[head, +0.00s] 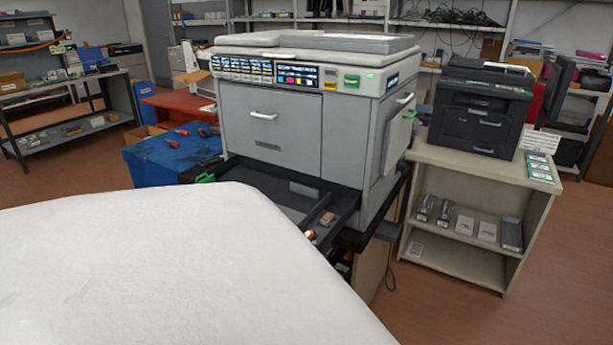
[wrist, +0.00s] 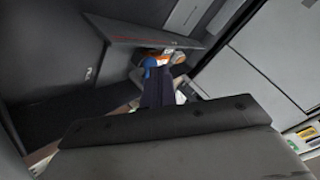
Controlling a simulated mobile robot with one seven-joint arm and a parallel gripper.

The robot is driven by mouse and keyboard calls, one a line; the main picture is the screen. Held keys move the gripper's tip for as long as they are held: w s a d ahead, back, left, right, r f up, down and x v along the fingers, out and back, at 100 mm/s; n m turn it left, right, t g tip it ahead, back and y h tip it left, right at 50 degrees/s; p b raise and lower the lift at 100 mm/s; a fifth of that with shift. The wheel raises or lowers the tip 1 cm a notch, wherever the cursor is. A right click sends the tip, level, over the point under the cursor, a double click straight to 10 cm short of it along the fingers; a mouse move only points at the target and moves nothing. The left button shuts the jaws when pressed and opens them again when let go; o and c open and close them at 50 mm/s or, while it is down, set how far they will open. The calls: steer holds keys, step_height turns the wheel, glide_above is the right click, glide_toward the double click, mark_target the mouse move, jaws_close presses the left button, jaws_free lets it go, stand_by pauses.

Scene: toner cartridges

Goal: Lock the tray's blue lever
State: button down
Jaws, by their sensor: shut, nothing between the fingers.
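The tray (head: 283,190) is a dark drawer pulled out from the front of the grey printer (head: 268,135). In the wrist view, a small blue part (wrist: 150,62), which looks like the lever, shows beside an orange part (wrist: 178,57) under a dark panel edge (wrist: 140,33). My gripper (wrist: 157,76) has its dark fingers shut and empty, tips right at the blue part. I cannot tell whether they touch it, or how the lever is turned. In the head view, my large white arm part hides the gripper and the lever.
A green handle (head: 205,178) is at the tray's left. A small orange-brown piece (head: 327,219) lies in the tray's right side. A blue box (head: 165,160) with red-handled tools stands left. A beige shelf unit (head: 470,210) with a black printer (head: 480,110) stands right.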

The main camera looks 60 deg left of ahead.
steer(key=shift+w+a+f+b, duration=0.1)
steer(key=shift+w+a+b, duration=0.1)
steer(key=shift+a+b, duration=0.2)
steer(key=shift+w+d, duration=0.1)
steer(key=shift+w+d, duration=0.5)
steer(key=shift+s, duration=0.1)
steer(key=b+v, duration=0.2)
steer(key=v, duration=1.1)
steer(key=shift+s+d+r, duration=0.2)
steer(key=shift+r, duration=0.15)
